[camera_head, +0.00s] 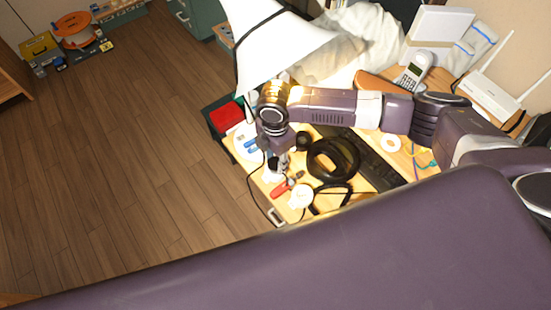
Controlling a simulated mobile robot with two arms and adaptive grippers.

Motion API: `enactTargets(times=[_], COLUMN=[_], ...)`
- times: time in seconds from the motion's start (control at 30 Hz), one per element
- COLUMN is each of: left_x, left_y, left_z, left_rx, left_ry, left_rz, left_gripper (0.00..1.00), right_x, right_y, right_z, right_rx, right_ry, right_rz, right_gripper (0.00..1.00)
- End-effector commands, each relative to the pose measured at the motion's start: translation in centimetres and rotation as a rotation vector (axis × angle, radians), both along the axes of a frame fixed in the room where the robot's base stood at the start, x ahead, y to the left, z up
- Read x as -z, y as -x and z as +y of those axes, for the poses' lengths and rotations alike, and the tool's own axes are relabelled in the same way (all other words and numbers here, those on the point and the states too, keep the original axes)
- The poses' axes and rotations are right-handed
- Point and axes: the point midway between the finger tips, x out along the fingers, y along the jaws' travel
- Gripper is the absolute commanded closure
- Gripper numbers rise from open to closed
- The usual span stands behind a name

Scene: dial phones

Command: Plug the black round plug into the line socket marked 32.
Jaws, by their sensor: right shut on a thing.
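My right gripper (279,166) reaches in from the right and points down over the left part of the desk. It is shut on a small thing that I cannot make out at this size. A white object (271,177) shows right beside its fingertips. A black round item (302,141) lies just right of the gripper, and I cannot tell whether it is the plug. The line socket marked 32 cannot be picked out, and no number is readable. My left gripper is not in view.
A coiled black cable (333,158), red-handled tool (286,185) and white round piece (301,196) crowd the wooden desk (395,168). A white lampshade (275,45) hangs close to my right arm. A cordless phone (413,71) and white router (488,98) stand behind.

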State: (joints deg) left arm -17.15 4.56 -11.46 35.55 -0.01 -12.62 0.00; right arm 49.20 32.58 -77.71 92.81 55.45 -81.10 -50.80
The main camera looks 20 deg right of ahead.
Motion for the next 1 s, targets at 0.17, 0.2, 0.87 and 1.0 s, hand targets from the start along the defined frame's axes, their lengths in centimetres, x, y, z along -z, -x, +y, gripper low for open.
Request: enactTargets(times=[0.17,0.2,0.87,1.0], left_x=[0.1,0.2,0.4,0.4], left_y=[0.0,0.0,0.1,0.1], left_z=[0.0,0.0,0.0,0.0], left_rx=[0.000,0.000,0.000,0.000], left_ry=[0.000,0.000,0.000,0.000], left_rz=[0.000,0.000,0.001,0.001], left_gripper=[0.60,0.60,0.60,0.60], right_x=[0.4,0.5,1.3,1.3], right_y=[0.0,0.0,0.0,0.0], right_z=[0.0,0.0,0.0,0.0], right_rx=[0.000,0.000,0.000,0.000], right_ry=[0.000,0.000,-0.001,0.000], right_rz=[0.000,0.000,0.000,0.000], right_gripper=[0.87,0.87,0.59,0.47])
